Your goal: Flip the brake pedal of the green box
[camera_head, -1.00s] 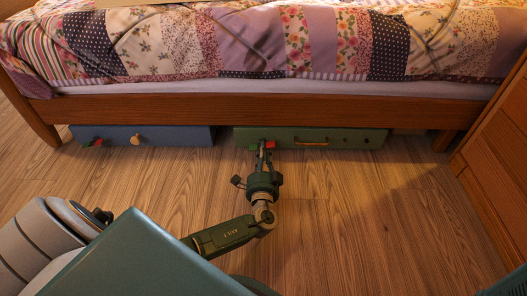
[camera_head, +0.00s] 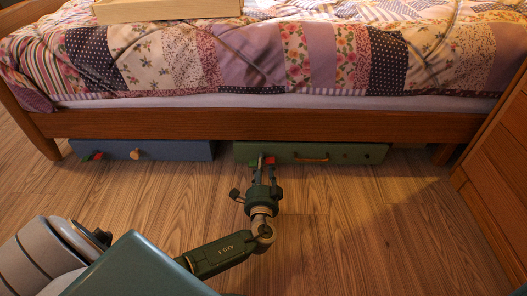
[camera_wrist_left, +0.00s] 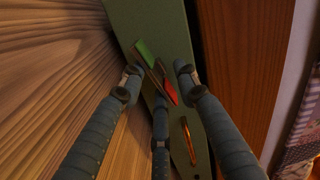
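The green box (camera_head: 345,153) sits under the bed, with a gold handle (camera_head: 311,160) on its front. Its brake pedal, with a red part (camera_head: 270,160) and a green part (camera_head: 253,162), is at the left of that front. In the left wrist view the red part (camera_wrist_left: 169,88) and green part (camera_wrist_left: 146,53) show between and just beyond the fingers. My left gripper (camera_head: 263,168) is in front of the pedal, its fingers spread; they also show in the left wrist view (camera_wrist_left: 158,78). Nothing is held. Contact with the pedal cannot be told. My right gripper is not in view.
A blue box (camera_head: 180,150) with a round knob (camera_head: 135,154) and its own red-green pedal (camera_head: 93,156) is under the bed at left. The bed rail (camera_head: 300,127) runs low above both boxes. A wooden cabinet (camera_head: 495,145) stands at right. The floor (camera_head: 380,220) in front is clear.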

